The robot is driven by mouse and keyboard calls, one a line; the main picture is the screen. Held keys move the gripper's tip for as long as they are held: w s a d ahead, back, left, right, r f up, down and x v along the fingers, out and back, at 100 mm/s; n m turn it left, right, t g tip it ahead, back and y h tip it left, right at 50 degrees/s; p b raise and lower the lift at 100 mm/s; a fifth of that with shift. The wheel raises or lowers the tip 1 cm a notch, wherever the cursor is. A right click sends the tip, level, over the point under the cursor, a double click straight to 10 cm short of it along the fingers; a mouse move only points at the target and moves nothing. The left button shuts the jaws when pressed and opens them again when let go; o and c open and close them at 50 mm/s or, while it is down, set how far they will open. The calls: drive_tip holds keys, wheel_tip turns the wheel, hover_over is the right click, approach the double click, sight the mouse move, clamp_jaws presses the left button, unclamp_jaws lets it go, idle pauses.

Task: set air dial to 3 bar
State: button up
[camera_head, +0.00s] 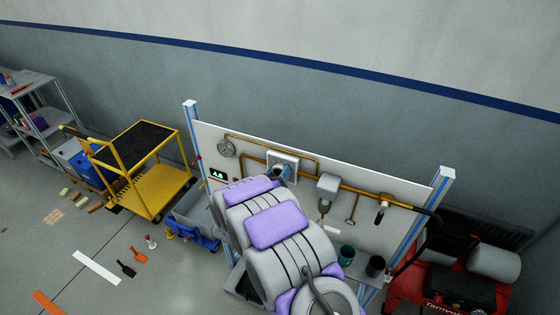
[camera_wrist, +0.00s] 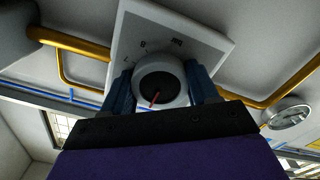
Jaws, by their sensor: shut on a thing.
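The air dial (camera_wrist: 160,80) is a round white knob with a dark face and a red pointer, on a square white plate (camera_wrist: 205,35). The plate shows a 7, an 8 and "bar"; its other marks are hidden. The pointer slants down and left in the wrist view. My gripper (camera_wrist: 162,88) has one blue finger on each side of the dial and is shut on it. In the head view the plate (camera_head: 290,157) is on the white panel, with my gripper (camera_head: 281,172) at its front; my arm covers much of the panel below.
Brass pipes (camera_head: 355,190) run along the panel. A round gauge (camera_head: 226,148) and a small green-digit display (camera_head: 217,174) are at its left. A yellow cart (camera_head: 160,187) stands left, a red compressor (camera_head: 440,285) right. Tools lie on the floor at left.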

drive_tip(key=n+p, duration=0.2)
drive_tip(key=p, duration=0.1)
drive_tip(key=n+p, duration=0.2)
drive_tip(key=shift+a+r, duration=0.2)
drive_tip(key=shift+r, duration=0.1)
drive_tip(key=shift+f+n+p, duration=0.2)
drive_tip(key=shift+n+p, duration=1)
drive_tip(key=shift+n, duration=0.3)
drive_tip(key=o, duration=1)
drive_tip(key=shift+w+a+f, duration=0.1)
drive_tip(key=shift+a+f, duration=0.05)
drive_tip(key=shift+a, duration=0.1)
drive_tip(key=shift+o, duration=0.2)
drive_tip(key=shift+d, duration=0.15)
